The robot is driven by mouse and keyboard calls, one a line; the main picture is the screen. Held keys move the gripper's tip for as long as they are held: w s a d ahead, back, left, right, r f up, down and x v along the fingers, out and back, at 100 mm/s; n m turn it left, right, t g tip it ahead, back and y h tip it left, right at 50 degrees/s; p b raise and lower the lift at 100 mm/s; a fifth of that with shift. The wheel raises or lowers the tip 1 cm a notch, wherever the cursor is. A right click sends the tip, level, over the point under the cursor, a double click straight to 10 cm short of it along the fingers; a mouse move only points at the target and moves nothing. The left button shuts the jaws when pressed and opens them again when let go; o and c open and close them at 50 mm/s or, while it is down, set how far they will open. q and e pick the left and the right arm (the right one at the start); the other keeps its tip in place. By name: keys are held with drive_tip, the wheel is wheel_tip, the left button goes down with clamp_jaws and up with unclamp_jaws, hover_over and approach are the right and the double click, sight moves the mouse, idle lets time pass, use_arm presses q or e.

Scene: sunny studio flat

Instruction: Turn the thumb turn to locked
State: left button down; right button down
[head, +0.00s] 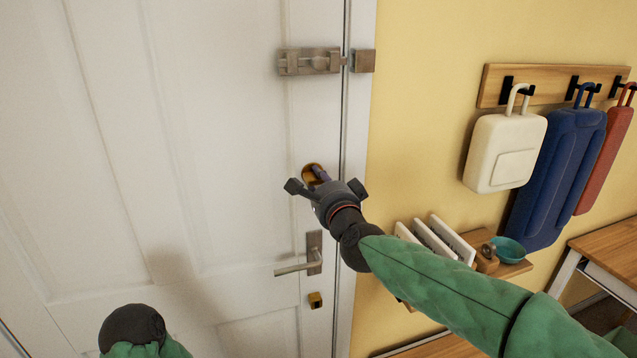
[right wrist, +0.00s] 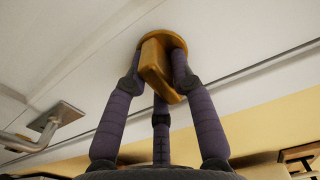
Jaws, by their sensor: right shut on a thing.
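The brass thumb turn (head: 309,171) sits on the white door (head: 235,140) between the slide bolt and the lever handle. In the head view it is mostly hidden behind my right gripper (head: 318,176). In the right wrist view the thumb turn (right wrist: 155,70) shows as a flat tab on a round plate, slightly tilted in the picture. My right gripper (right wrist: 160,74) is shut on this tab, with fingers on both its left and right sides and a third finger below. My left gripper is not in view.
A metal slide bolt (head: 311,61) is above, and a lever handle (head: 300,264) and a small brass fitting (head: 315,300) are below.

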drive_tip(key=c, duration=1)
unclamp_jaws()
drive_tip(key=shift+c, duration=0.2)
drive_tip(key=v, duration=1.2)
